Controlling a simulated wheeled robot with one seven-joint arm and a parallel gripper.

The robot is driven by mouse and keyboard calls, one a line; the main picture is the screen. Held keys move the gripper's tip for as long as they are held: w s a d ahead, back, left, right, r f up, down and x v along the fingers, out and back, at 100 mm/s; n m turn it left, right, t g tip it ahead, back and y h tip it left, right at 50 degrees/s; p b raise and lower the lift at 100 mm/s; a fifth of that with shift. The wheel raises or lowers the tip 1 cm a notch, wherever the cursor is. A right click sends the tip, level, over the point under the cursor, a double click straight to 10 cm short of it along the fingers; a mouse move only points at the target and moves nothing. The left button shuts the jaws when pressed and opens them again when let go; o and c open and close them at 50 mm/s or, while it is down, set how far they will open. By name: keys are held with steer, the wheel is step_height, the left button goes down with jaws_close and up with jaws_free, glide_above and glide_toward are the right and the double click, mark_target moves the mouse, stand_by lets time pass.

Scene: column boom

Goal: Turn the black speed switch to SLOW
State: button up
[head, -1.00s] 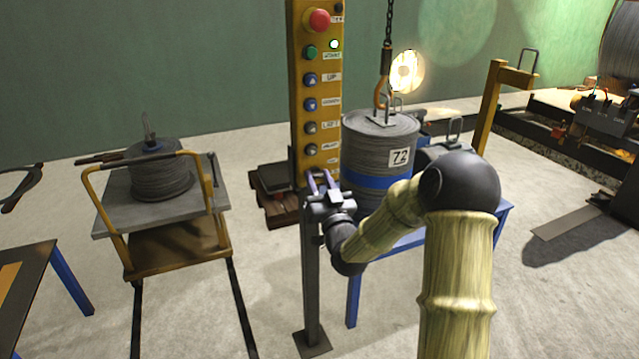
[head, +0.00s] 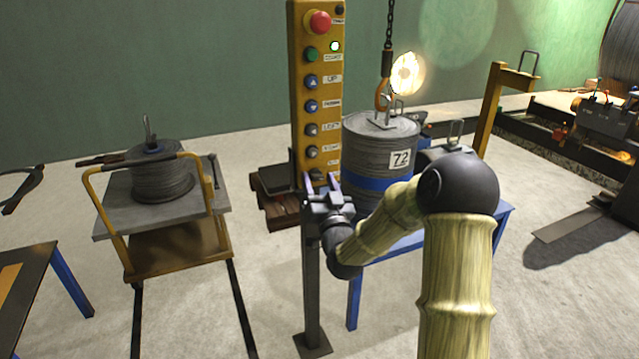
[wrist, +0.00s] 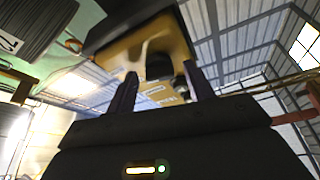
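The yellow control panel (head: 317,100) stands upright on a dark post. A black knob, apparently the speed switch (head: 316,174), sits at its bottom end and also shows in the wrist view (wrist: 159,66). My gripper (head: 320,180) is open just in front of the panel's lower end. In the wrist view my gripper (wrist: 160,78) has one finger on each side of the knob, with gaps. I cannot tell whether the fingertips reach around it. The switch's pointer direction and the SLOW lettering are not legible.
A red button (head: 319,21), a green button (head: 311,54) and several others sit above the switch. A wire drum marked 72 (head: 375,150) hangs from a chain hook right of the panel, close to my arm. A yellow-framed cart (head: 115,225) stands left.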

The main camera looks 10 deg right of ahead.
steer(key=b+v, duration=1.3)
steer(key=v, duration=0.2)
steer(key=shift+f, duration=0.25)
steer(key=shift+s+b, duration=0.2)
steer(key=shift+b, duration=0.4)
steer(key=b+v, duration=0.1)
steer(key=b, duration=0.4)
steer(key=shift+s+f, duration=0.1)
steer(key=shift+s, duration=0.3)
